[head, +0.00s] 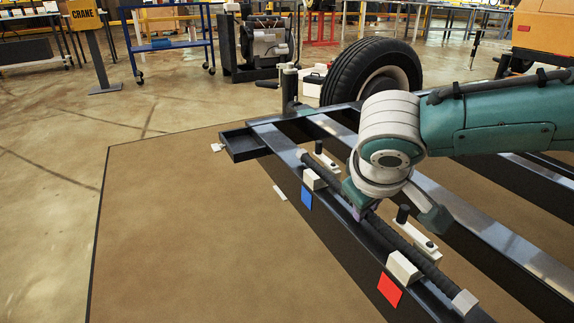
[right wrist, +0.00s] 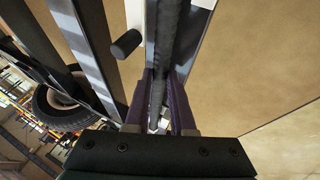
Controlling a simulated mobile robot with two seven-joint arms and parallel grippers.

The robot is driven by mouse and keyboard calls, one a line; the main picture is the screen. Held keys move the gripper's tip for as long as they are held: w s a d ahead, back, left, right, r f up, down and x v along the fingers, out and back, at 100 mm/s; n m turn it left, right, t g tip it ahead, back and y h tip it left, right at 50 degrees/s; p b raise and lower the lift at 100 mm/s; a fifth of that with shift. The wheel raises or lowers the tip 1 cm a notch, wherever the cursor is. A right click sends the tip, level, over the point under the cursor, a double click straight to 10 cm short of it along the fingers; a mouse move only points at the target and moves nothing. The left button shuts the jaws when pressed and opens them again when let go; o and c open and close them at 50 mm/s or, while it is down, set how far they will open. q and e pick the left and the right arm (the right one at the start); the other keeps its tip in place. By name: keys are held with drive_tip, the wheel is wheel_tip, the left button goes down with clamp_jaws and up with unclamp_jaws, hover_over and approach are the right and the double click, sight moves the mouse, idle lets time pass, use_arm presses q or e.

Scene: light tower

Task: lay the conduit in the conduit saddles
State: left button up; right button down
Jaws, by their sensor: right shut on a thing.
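The conduit (head: 428,268) is a dark ribbed tube with pale ends, lying lengthwise along the near black frame rail. Two white conduit saddles sit on this rail, one (head: 314,181) above a blue square and one (head: 404,267) above a red square. The conduit passes at both saddles; I cannot tell whether it is seated in them. My right gripper (head: 360,213) is shut on the conduit between the saddles. In the right wrist view, the conduit (right wrist: 166,45) runs between the purple fingers (right wrist: 160,103). My left gripper is not in view.
White clamps with black knobs stand beside the saddles, one knob (head: 403,213) near the red-marked saddle. A black tray (head: 240,144) juts from the rail's far end. A wheel (head: 372,68) stands behind.

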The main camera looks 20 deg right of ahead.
drive_tip(key=shift+f, duration=0.25)
drive_tip(key=c, duration=0.9)
unclamp_jaws()
drive_tip(key=shift+c, duration=0.2)
drive_tip(key=shift+o, duration=1.3)
drive_tip(key=shift+d, duration=0.1)
drive_tip(key=shift+s, duration=0.1)
